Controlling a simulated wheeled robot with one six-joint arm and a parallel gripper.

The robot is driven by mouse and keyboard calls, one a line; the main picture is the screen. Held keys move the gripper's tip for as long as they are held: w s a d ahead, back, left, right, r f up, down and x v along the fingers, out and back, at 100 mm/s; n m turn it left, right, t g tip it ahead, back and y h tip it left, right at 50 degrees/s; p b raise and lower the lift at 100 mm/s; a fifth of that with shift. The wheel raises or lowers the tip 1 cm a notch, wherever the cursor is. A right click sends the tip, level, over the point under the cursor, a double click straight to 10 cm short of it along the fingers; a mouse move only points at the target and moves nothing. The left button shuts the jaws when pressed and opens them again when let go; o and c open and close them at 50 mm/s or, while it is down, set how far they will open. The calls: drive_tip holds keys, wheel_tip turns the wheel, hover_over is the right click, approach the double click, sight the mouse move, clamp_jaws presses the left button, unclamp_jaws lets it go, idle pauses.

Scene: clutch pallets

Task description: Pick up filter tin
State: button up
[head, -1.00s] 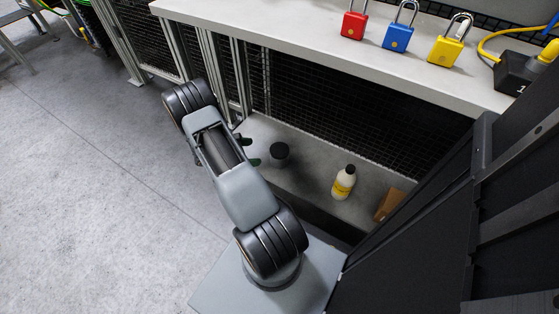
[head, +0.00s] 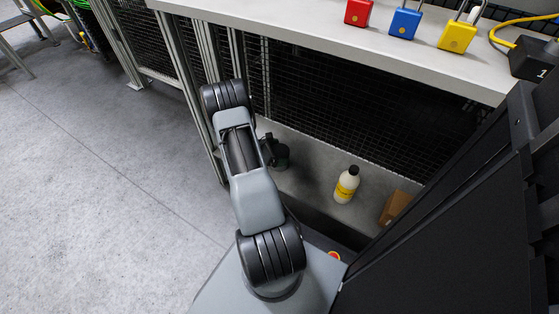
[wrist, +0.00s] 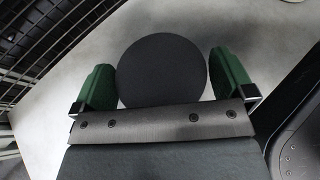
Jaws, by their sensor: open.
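The filter tin looks like a dark round can (head: 283,153) standing on the lower grey shelf, partly hidden by my gripper in the head view. In the wrist view its flat dark round top (wrist: 162,68) fills the space between the two green fingers. My gripper (wrist: 163,80) is open, one finger on each side of the tin, with a narrow gap visible on both sides. In the head view my gripper (head: 270,150) is at the tin, mostly hidden behind my arm. Whether the fingers reach down beside the tin's wall is hard to tell.
A white bottle with a yellow label (head: 346,185) and a cardboard box (head: 395,207) stand to the right on the lower shelf (head: 305,190). The upper shelf (head: 300,35) overhangs, with red, blue and yellow padlocks. Black mesh backs the lower shelf.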

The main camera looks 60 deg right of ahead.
drive_tip(key=shift+s+d+f, duration=0.1)
drive_tip(key=shift+s+d, duration=0.1)
drive_tip(key=shift+d, duration=0.05)
drive_tip(key=c, duration=0.9)
